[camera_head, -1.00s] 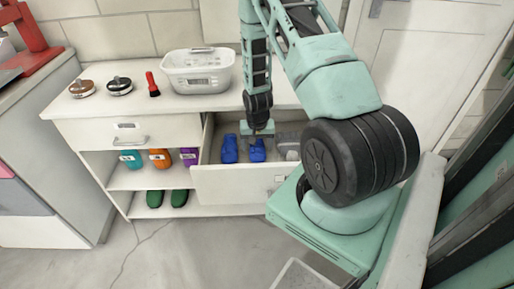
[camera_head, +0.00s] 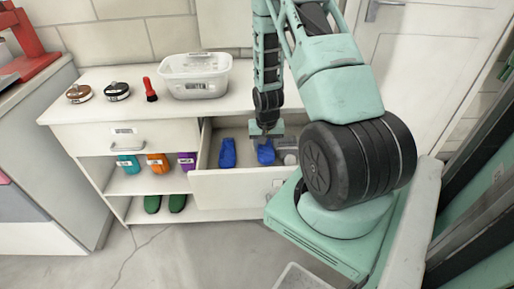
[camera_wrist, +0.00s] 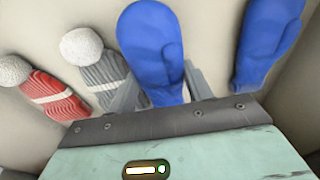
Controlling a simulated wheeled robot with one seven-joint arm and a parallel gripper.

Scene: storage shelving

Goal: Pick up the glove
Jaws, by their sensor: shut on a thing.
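My gripper (camera_head: 267,133) reaches down into the open drawer (camera_head: 234,188) and is shut on a blue glove (camera_head: 266,153). In the wrist view this glove (camera_wrist: 153,45) sits between the two fingers (camera_wrist: 160,92), its cuff end toward the gripper. A second blue glove (camera_head: 228,153) lies to its left in the drawer; it also shows at the right of the wrist view (camera_wrist: 268,40). The held glove's gap to the drawer floor cannot be told clearly.
A grey knit hat (camera_wrist: 98,62) and a red knit hat (camera_wrist: 52,95) lie beside the held glove. The drawer walls are close around. A white basket (camera_head: 196,75) stands on the cabinet top (camera_head: 130,98). Bottles (camera_head: 157,166) and green shoes (camera_head: 177,203) fill the open shelves.

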